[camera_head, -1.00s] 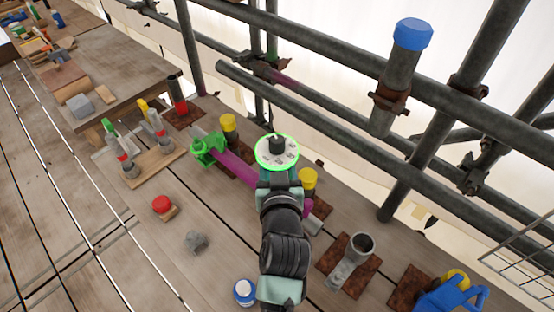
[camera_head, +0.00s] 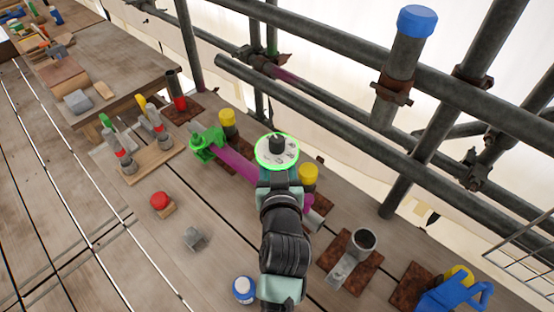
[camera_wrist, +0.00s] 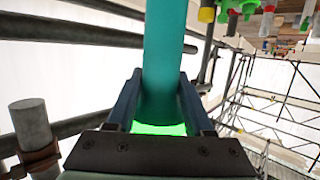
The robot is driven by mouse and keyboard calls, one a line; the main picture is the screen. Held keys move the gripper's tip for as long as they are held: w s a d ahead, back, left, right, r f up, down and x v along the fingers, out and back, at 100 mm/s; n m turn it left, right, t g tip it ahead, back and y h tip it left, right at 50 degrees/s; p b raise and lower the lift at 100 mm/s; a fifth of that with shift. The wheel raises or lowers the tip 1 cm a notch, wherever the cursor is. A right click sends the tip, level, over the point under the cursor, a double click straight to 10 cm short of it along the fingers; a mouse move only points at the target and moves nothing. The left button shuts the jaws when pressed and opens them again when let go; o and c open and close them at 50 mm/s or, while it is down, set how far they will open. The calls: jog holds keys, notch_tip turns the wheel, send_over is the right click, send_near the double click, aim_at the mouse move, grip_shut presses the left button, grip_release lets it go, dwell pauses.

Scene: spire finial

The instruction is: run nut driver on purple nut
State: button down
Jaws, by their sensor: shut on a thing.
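My gripper (camera_wrist: 160,78) is shut on a teal cylinder (camera_wrist: 164,45), which fills the middle of the wrist view; I take it for the nut driver. A purple section (camera_head: 282,74) also shows on a far scaffold pole. No contact between tool and nut is visible.
Scaffold poles (camera_head: 330,120) cross the right side, near my wrist. Yellow-capped posts (camera_head: 228,122) stand beside the tube. A red-topped block (camera_head: 161,202), a grey fitting (camera_head: 194,238) and a blue-white bottle (camera_head: 244,290) sit on the planks. The planks at left are mostly clear.

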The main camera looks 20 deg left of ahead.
aim_at(277, 136)
jog(key=shift+s+f+b, duration=0.15)
jog(key=shift+f+b, duration=0.25)
jog(key=shift+f, duration=0.1)
dwell(1.2)
jog(key=shift+d+r, duration=0.1)
jog(key=shift+w+r+p, duration=0.2)
jog(key=shift+r+p, duration=0.85)
jog(key=shift+r, duration=0.1)
jog(key=shift+r+p, duration=2.1)
jog(key=shift+r, duration=0.8)
jog(key=shift+f, duration=0.1)
